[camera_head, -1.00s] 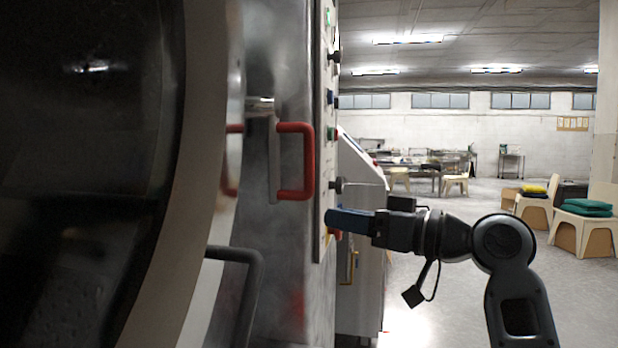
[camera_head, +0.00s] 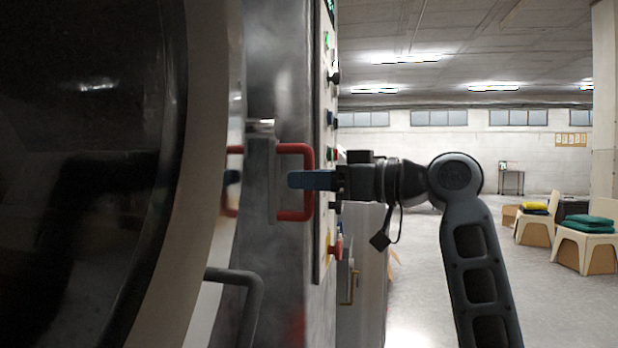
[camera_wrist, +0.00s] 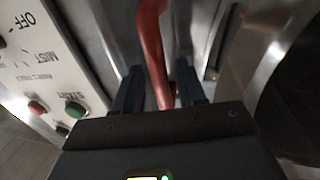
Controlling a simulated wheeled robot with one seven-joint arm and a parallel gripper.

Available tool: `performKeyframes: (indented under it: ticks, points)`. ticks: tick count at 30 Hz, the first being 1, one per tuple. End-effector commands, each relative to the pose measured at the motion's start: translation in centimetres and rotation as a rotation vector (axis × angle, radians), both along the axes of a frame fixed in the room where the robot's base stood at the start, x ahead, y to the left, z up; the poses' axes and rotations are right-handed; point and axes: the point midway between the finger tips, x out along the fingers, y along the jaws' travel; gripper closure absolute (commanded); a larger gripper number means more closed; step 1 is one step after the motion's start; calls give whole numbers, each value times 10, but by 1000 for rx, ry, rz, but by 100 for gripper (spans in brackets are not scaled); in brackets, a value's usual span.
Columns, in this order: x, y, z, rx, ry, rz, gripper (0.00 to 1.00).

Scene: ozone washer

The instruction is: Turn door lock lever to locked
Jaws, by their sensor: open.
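The door lock lever is a red loop-shaped handle (camera_head: 295,149) on the steel front of the washer, at the right of the round door. In the wrist view the red lever (camera_wrist: 152,45) runs down between the two blue fingers of my gripper (camera_wrist: 158,92), one finger on each side. The gripper is open around the lever. Whether either finger touches it cannot be told. The lever's lower end is hidden behind the gripper body in the wrist view.
A control panel (camera_wrist: 45,75) with green and red buttons (camera_wrist: 75,109) is close beside my gripper. A grey door handle (camera_head: 243,284) sticks out below left. The round dark door (camera_head: 80,170) fills the left. Open floor (camera_head: 460,290) and chairs (camera_head: 587,241) lie to the right.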

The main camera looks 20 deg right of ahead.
Motion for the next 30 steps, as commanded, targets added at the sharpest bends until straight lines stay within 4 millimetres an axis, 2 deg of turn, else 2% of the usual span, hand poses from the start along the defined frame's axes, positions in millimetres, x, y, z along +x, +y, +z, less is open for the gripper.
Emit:
performKeyframes:
  ticks: [10, 23, 30]
  points:
    - [4, 4, 0, -1, -1, 0, 60]
    - [4, 4, 0, -1, -1, 0, 100]
    - [4, 4, 0, 0, 0, 0, 100]
